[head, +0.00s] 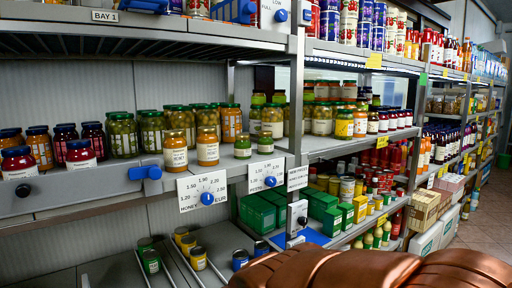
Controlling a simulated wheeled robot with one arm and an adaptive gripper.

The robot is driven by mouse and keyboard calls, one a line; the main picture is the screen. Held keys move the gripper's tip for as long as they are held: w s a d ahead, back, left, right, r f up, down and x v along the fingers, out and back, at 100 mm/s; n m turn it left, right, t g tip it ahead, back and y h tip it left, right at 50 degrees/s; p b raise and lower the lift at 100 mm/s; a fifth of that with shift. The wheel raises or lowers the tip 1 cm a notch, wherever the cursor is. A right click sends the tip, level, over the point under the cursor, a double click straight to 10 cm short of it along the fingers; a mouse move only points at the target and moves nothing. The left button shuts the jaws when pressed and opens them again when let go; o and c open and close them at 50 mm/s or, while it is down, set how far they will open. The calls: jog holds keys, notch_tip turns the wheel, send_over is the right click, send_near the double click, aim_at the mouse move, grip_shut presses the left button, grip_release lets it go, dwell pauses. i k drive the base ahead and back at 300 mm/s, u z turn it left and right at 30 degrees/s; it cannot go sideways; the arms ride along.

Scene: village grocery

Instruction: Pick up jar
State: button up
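Many jars stand upright on the middle shelf (235,164), and I cannot tell which one the task means. At the front edge are a yellow honey-like jar (174,150), a second one (207,147) and a small green jar (242,147). Farther left are two dark red jars with white labels, one (20,164) at the far left and one (80,155) beside an orange jar (40,148). Behind them are rows of green-lidded jars (122,135). My gripper is not in view. A copper-coloured part of my arm covers the bottom right.
The shelf edge carries a price dial sign (202,192), a second dial sign (266,176) and a blue slider (145,172). An upper shelf (140,40) hangs above the jars. Small cans (150,261) and green boxes (258,213) stand lower. A tiled aisle (490,215) runs right.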

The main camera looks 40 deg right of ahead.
aim_at(265, 142)
jog(key=z, duration=1.15)
jog(key=i, duration=0.35)
jog(key=u, duration=0.7)
